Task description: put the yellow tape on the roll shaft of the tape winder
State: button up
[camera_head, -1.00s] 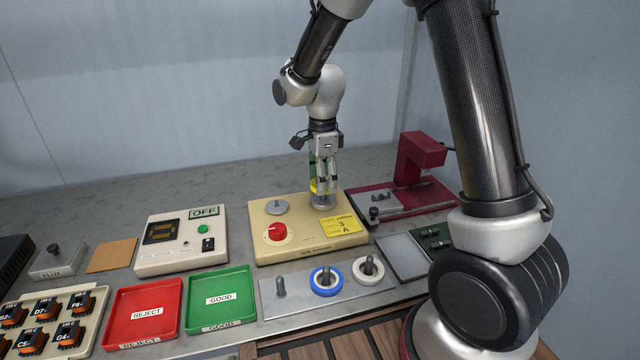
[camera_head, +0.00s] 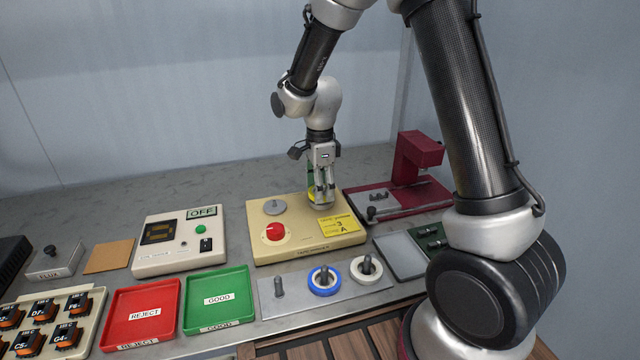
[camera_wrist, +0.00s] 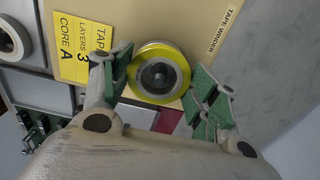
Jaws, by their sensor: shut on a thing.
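The yellow tape (camera_wrist: 140,84) is a ring between the two fingers of my gripper (camera_wrist: 158,88) in the wrist view. The gripper is shut on it. A dark grey round shaft end (camera_wrist: 158,74) shows inside the ring's hole; how far the ring sits down around it cannot be told. In the head view, my gripper (camera_head: 321,200) points down over the right back of the beige tape winder (camera_head: 290,250). Only a sliver of yellow tape (camera_head: 312,194) shows there, beside the fingers. The fingers hide most of the roll shaft.
The winder has a grey disc (camera_head: 275,207), a red knob (camera_head: 275,231) and a yellow label (camera_head: 338,226). A plate with pegs (camera_head: 300,300) holds blue and white tapes in front. A dark red fixture (camera_head: 417,155) stands close on the right.

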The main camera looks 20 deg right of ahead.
jog(key=shift+f, duration=0.5)
jog(key=o, duration=1.1)
notch_tip(320, 180, up, 12)
